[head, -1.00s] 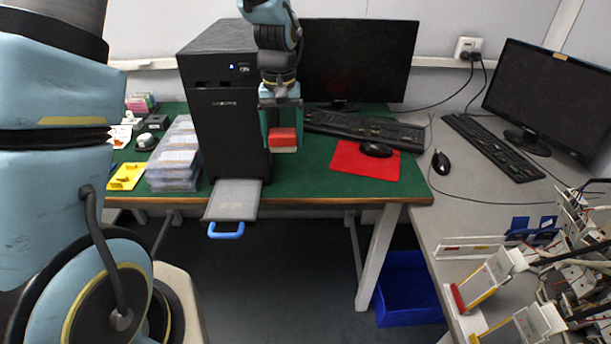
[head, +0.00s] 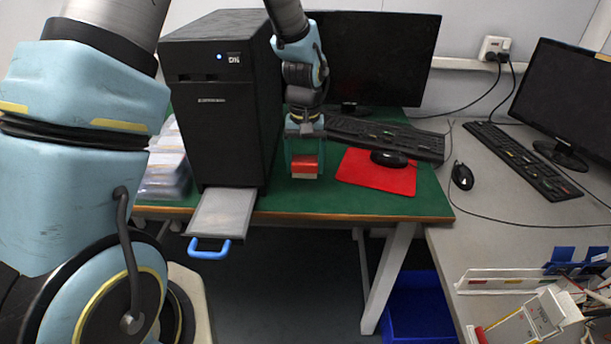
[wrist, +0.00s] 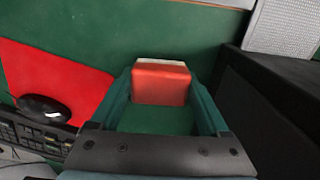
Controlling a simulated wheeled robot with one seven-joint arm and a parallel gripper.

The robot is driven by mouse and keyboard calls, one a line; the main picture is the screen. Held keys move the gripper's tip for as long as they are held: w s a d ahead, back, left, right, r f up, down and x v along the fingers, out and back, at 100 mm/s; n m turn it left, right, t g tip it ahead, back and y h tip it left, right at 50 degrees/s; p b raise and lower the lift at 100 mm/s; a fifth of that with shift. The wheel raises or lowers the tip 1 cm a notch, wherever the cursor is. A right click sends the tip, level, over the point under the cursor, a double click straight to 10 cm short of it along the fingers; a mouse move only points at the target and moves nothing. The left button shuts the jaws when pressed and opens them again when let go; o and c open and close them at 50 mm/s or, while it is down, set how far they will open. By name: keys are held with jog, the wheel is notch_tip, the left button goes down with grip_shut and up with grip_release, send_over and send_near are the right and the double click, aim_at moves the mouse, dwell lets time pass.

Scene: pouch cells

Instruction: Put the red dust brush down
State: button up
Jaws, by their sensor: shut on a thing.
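The red dust brush (head: 306,166) is a small red block with a pale strip along one edge. My gripper (head: 305,168) is shut on it, with one teal finger on each side. The brush is over the green desk mat, between the black tower and the red mouse pad. In the wrist view the red brush (wrist: 160,84) sits between the fingertips, its pale strip on the far side. I cannot tell whether its underside touches the green mat (head: 330,197).
The black tower (head: 222,125) stands close left, with a grey tray (head: 222,213) and blue handle jutting past the desk edge. The red mouse pad (head: 365,172) with a black mouse (head: 389,158) lies right, a keyboard (head: 385,137) behind. Green mat in front is clear.

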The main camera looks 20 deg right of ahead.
aim_at(305, 177)
jog(key=shift+f+p, duration=0.4)
jog(key=shift+f, duration=1.8)
jog(key=o, duration=1.5)
jog(key=shift+f, duration=0.1)
jog(key=shift+c, duration=0.2)
notch_tip(305, 177, up, 12)
jog(key=b, duration=0.2)
jog(key=shift+b, duration=0.3)
